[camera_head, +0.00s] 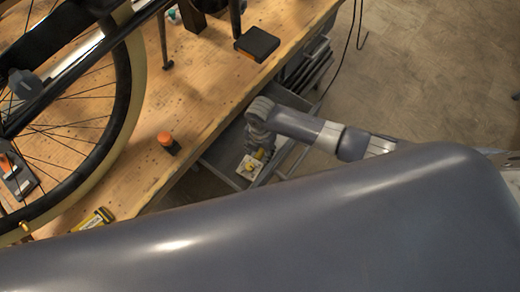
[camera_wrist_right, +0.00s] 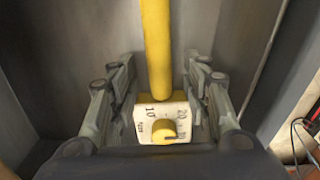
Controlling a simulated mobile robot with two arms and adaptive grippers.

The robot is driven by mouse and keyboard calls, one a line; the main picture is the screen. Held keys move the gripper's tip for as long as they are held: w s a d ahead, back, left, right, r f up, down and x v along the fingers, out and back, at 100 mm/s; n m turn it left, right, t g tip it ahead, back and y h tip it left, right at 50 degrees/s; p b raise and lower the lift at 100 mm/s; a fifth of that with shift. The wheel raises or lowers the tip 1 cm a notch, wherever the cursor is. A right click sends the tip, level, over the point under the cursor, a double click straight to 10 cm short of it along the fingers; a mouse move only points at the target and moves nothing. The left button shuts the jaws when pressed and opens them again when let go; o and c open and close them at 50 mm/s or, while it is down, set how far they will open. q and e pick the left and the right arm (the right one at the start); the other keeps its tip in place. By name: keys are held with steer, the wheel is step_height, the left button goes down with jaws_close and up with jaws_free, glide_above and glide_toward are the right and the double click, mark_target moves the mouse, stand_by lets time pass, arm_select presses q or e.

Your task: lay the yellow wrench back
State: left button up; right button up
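The yellow wrench (camera_wrist_right: 157,45) shows in the right wrist view as a straight yellow shaft running up from a block with a white numbered face and a yellow knob. My right gripper (camera_wrist_right: 163,95) has its fingers on both sides of this block, close against it, and looks shut on it. In the head view the wrench's white face with the knob (camera_head: 250,167) shows below the bench edge, under the end of my right arm. My right gripper's fingers are hard to make out there. My left gripper is not in view.
The wooden workbench (camera_head: 195,95) carries a spoked wheel (camera_head: 122,100), an orange-capped item (camera_head: 166,140), a black box (camera_head: 257,44) and a yellow-black item (camera_head: 93,219). Grey open drawers (camera_head: 222,155) lie below its edge, around the wrench. Open floor (camera_head: 430,70) lies to the right.

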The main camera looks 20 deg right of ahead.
step_height(320, 180, up, 12)
stand_by(0.6)
steer(key=shift+d, duration=0.1)
stand_by(0.4)
